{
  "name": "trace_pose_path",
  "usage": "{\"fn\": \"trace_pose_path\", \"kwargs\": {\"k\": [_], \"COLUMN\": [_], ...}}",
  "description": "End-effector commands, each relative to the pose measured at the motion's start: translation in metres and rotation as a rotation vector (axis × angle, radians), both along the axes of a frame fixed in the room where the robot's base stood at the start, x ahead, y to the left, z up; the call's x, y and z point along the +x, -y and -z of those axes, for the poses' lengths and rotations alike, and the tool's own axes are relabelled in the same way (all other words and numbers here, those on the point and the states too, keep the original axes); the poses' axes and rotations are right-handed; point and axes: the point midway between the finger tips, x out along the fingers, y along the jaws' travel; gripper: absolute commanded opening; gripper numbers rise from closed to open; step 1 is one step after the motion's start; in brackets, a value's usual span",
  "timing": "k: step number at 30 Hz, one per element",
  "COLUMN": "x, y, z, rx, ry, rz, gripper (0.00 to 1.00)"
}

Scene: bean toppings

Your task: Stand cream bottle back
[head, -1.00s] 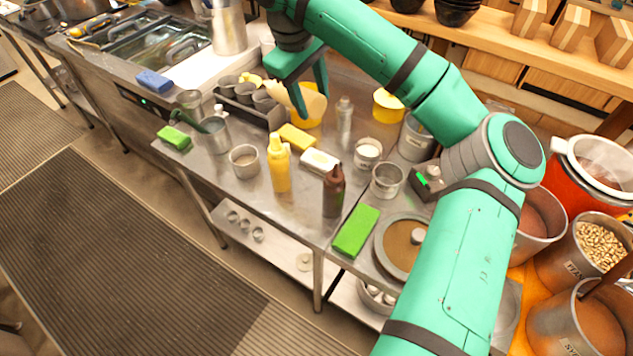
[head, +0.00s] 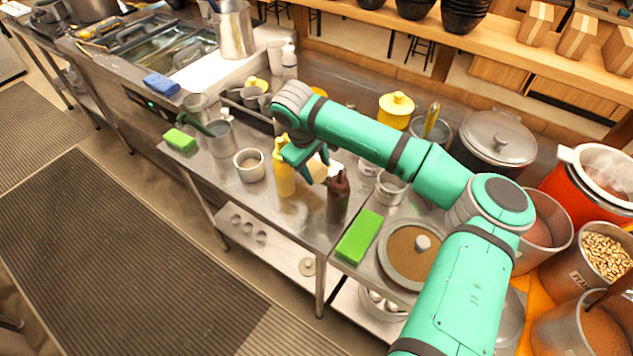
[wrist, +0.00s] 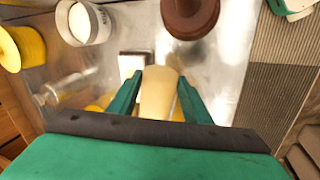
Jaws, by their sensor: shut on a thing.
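The cream bottle (wrist: 158,92) is pale and sits between my gripper's green fingers in the wrist view. In the head view part of the bottle (head: 318,169) shows beside the fingers. My gripper (head: 311,171) is shut on it, between a yellow bottle (head: 283,166) and a dark brown bottle (head: 338,199). The gripper (wrist: 160,88) also shows in the wrist view. The cream bottle's base is hidden, and I cannot tell whether it touches the counter.
The steel counter (head: 303,222) has a bare strip in front of the bottles. A metal cup (head: 249,165) stands left of the yellow bottle. A green block (head: 360,236) lies right of the brown bottle. A white container (wrist: 84,23) shows in the wrist view.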

Motion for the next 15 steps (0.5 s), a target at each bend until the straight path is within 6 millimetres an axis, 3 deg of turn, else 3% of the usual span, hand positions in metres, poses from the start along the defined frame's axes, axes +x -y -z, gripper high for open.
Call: {"fn": "trace_pose_path", "kwargs": {"k": [15], "x": [0.000], "y": [0.000], "z": [0.051], "rx": [0.001], "ry": [-0.001], "rz": [0.001], "gripper": [0.35]}}
